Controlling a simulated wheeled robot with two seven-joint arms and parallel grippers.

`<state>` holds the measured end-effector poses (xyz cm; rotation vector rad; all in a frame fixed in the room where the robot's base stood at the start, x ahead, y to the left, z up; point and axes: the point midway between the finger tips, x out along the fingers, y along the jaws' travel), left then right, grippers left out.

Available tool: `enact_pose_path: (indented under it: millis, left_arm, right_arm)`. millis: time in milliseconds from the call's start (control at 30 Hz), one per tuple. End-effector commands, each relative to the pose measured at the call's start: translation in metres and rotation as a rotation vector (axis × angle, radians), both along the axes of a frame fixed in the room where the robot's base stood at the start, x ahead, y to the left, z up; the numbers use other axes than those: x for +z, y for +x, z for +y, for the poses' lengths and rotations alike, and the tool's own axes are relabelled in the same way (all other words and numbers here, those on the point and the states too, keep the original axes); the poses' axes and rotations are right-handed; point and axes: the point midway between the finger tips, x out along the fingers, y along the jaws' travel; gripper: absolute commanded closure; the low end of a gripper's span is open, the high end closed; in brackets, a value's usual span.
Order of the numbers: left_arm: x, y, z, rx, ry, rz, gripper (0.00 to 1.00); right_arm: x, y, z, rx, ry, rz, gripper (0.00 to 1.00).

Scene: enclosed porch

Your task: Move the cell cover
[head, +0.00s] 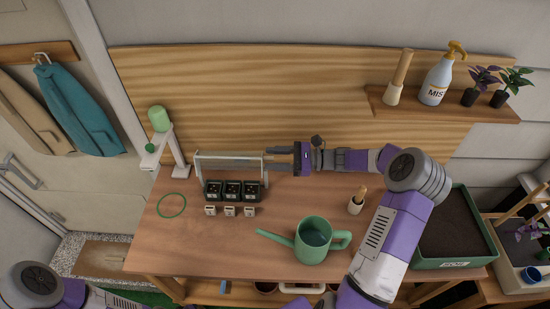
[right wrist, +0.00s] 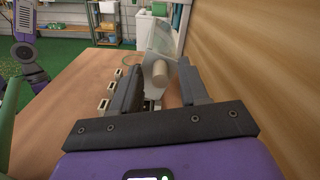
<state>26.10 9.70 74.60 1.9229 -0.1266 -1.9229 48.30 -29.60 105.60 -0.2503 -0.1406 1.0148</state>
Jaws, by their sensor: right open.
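The cell cover (head: 231,168) is a clear panel with a pale frame, standing upright just behind three black cells (head: 232,190) on the wooden table. In the right wrist view the clear panel (right wrist: 158,38) rises ahead of the jaws, with a pale round knob (right wrist: 160,72) on its near side. My right gripper (head: 272,158) comes in from the right at the cover's right end. Its jaws (right wrist: 160,82) are open, with the knob appearing between the fingers. Contact cannot be made out. My left gripper is out of view; only my left arm shows at lower left.
Small tags (head: 230,211) stand before the cells. A green watering can (head: 312,242) and a wooden-handled tool (head: 356,201) stand to the right. A wooden back wall (head: 290,100) rises close behind.

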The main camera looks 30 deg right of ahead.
Motion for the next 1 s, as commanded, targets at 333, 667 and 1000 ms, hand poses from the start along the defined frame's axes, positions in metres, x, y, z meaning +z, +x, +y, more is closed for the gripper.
enact_pose_path:
  millis: [333,667,1000]
  left_arm:
    - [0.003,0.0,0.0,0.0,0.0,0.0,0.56]
    - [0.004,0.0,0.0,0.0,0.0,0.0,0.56]
    - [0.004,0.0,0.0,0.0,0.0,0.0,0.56]
  right_arm:
    - [0.0,-0.025,-0.043,-0.005,-0.003,0.001,0.56]
    - [0.0,-0.039,-0.064,-0.001,-0.001,0.0,0.56]
    - [0.0,-0.039,-0.064,-0.001,-0.001,0.0,0.56]
